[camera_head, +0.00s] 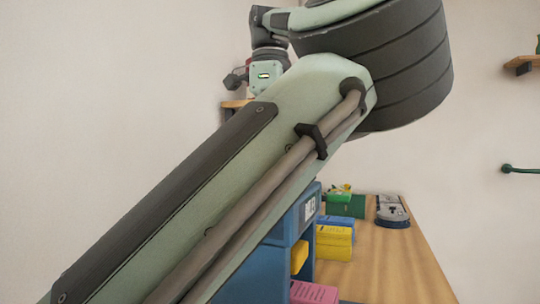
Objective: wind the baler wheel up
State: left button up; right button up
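I cannot make out the baler wheel in this view; my own raised arm covers much of the middle of the picture. That arm comes in from the lower left and bends back at a thick dark joint at the top. Its far end, with what looks like my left gripper (236,80), is small and dark at the upper left of centre, near the wall. Whether it is open or shut is too small to tell. My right gripper is not in view.
A wooden table (408,262) at the lower right holds a blue shelf unit (300,222), yellow boxes (335,236), a green box (345,205), a pink item (313,292) and a grey device (392,211). A green bar (520,170) and wooden shelf (522,63) are at the right wall.

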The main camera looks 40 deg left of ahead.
pick_arm(q)
jog(key=shift+n, duration=0.3)
jog(key=o, duration=1.2)
jog(key=shift+c, duration=0.2)
jog(key=shift+r, duration=3.8)
jog(key=shift+f, duration=0.1)
